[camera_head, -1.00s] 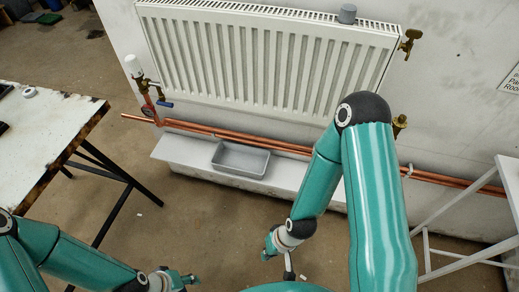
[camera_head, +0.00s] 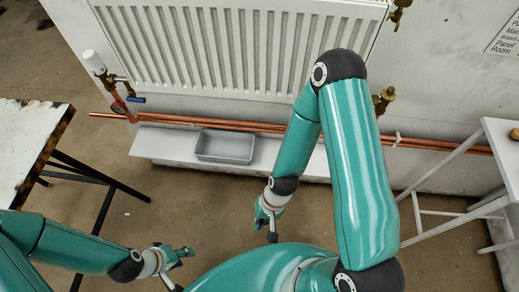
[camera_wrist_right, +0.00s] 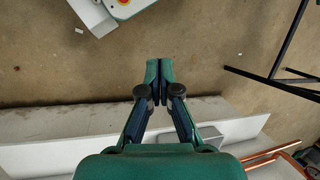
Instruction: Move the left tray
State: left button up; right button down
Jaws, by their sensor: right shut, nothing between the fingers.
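A grey rectangular tray (camera_head: 225,147) sits on the white ledge under the copper pipes, left of my right arm. In the right wrist view a grey part of the tray (camera_wrist_right: 211,134) shows behind my gripper; the rest is hidden. My right gripper (camera_head: 268,214) hangs in front of the ledge, lower right of the tray and apart from it. In the right wrist view its fingers (camera_wrist_right: 159,85) are together and empty. My left gripper (camera_head: 184,254) is low in the head view, over the floor and away from the tray; its fingers are too small to judge.
A white radiator (camera_head: 240,45) hangs above copper pipes (camera_head: 210,124), with a valve (camera_head: 105,72) at left. A worn table (camera_head: 30,140) stands left, a white stand (camera_head: 455,190) right. Floor in front of the ledge (camera_head: 165,145) is mostly clear.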

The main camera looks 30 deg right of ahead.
jog(key=w+a+f+m+t+y+b, duration=0.2)
jog(key=w+a+m+y+b, duration=0.15)
jog(key=w+m+b, duration=0.65)
jog(key=w+a+f+m+t+y+b, duration=0.15)
jog(key=w+a+m+y+b, duration=0.35)
jog(key=w, duration=1)
jog(key=w+d+r+m+t+y+b, duration=0.1)
jog(key=w+d+m+t+b, duration=0.2)
jog(key=w, duration=0.4)
jog(key=w+d+r+m+t+y+b, duration=0.1)
jog(key=w+d+t+b, duration=0.1)
jog(key=w+b, duration=0.35)
jog(key=w+d+f+m+t+b, duration=0.1)
jog(key=w+d+f+t+b, duration=0.15)
jog(key=w+b, duration=0.3)
jog(key=b+v, duration=0.4)
jog(key=v, duration=1.7)
jog(key=shift+y, duration=0.25)
jog(key=f+b, duration=0.1)
jog(key=f, duration=0.3)
jog(key=f+b, duration=0.1)
jog(key=f, duration=0.2)
jog(key=f+b, duration=0.2)
jog(key=f, duration=0.2)
jog(key=shift+s+d+f, duration=0.25)
jog(key=shift+f, duration=0.05)
jog(key=shift+w+a+r+b, duration=0.15)
jog(key=shift+w+a+b, duration=0.1)
jog(key=shift+a+b, duration=0.15)
